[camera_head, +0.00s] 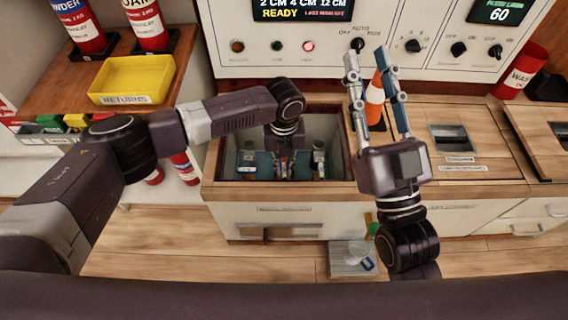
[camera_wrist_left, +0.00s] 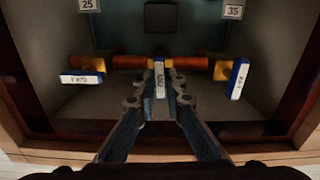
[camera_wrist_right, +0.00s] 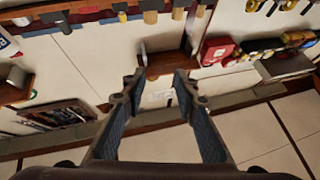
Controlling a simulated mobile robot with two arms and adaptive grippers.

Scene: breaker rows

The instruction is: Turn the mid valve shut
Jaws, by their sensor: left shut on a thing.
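In the left wrist view an orange pipe (camera_wrist_left: 130,62) runs across a recessed box, with three blue-handled valves on it. The mid valve (camera_wrist_left: 159,72) has its handle across the pipe, pointing down the picture. My left gripper (camera_wrist_left: 159,88) is shut on this handle from both sides. The left valve (camera_wrist_left: 82,77) has its handle roughly along the pipe. The right valve (camera_wrist_left: 238,80) has its handle across the pipe, slightly tilted. In the head view my left gripper (camera_head: 285,165) reaches down into the box and partly hides the valves. My right gripper (camera_head: 366,58) is open and empty, raised right of the box.
The box's wooden rim (camera_head: 280,190) surrounds the valves closely. An orange and white cone (camera_head: 375,98) stands behind my right gripper. A yellow tray (camera_head: 132,80) is on the left shelf. A control panel with knobs (camera_head: 413,46) stands at the back.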

